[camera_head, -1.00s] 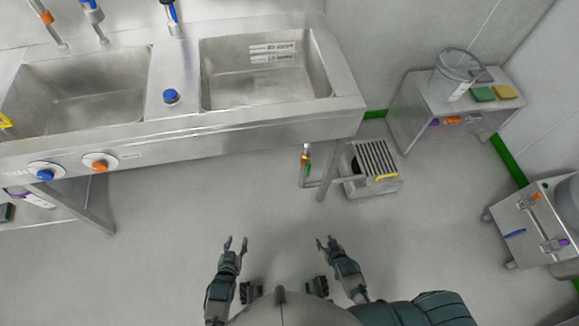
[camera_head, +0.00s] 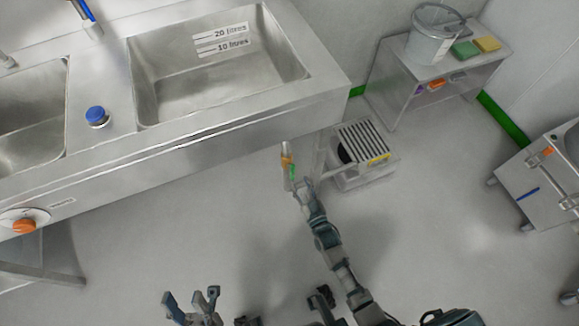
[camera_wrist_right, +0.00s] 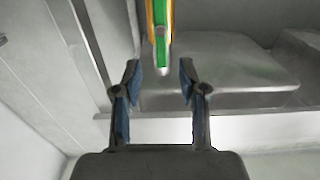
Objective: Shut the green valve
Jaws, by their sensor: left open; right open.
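The green valve (camera_head: 292,172) is a small green lever on a brass and grey pipe below the sink's front edge. In the right wrist view its green handle (camera_wrist_right: 162,45) hangs with its pale tip at the gap between the fingertips, beside a yellow-orange strip. My right gripper (camera_head: 302,187) is open just below the valve and partly overlaps it in the head view; its two fingers (camera_wrist_right: 160,72) are apart, and I cannot tell if they touch the handle. My left gripper (camera_head: 191,297) is open and empty over the floor at lower left.
The steel sink (camera_head: 215,75) with litre marks fills the upper left, with a blue knob (camera_head: 97,116) and an orange knob (camera_head: 25,226) on it. A slatted grey box (camera_head: 365,155) stands right of the valve. A side table (camera_head: 445,83) holds a bucket (camera_head: 434,37).

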